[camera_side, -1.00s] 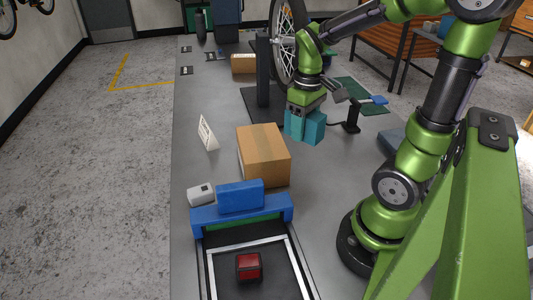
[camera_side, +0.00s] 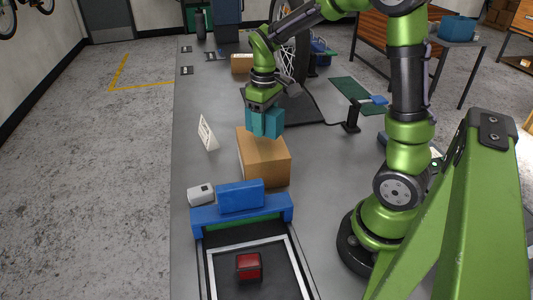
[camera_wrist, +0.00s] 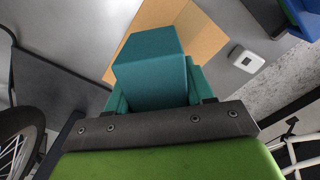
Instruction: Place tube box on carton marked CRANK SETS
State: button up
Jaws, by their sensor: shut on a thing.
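My gripper (camera_side: 265,130) has teal fingers and is shut on the teal tube box (camera_wrist: 152,80). In the side view the fingers and box blend together. The gripper holds the box over the far end of a brown carton (camera_side: 265,165). Its lower end overlaps the carton's far top edge in the picture; whether they touch I cannot tell. In the wrist view the box hides part of the tan carton top (camera_wrist: 207,37). No CRANK SETS marking is readable on the carton from here.
In front of the carton are a blue block (camera_side: 240,196), a blue crossbar (camera_side: 215,214) and a small white device (camera_side: 200,194). A white folded card (camera_side: 207,134) stands to the left. A smaller carton (camera_side: 241,64) lies behind. A red-topped object (camera_side: 249,266) sits inside the front frame.

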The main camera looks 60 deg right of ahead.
jog(key=shift+w+d+f, duration=0.2)
jog(key=shift+w, duration=0.4)
jog(key=shift+f, duration=1.65)
jog(key=shift+f, duration=0.15)
jog(key=o, duration=1.2)
jog(key=shift+c, duration=0.2)
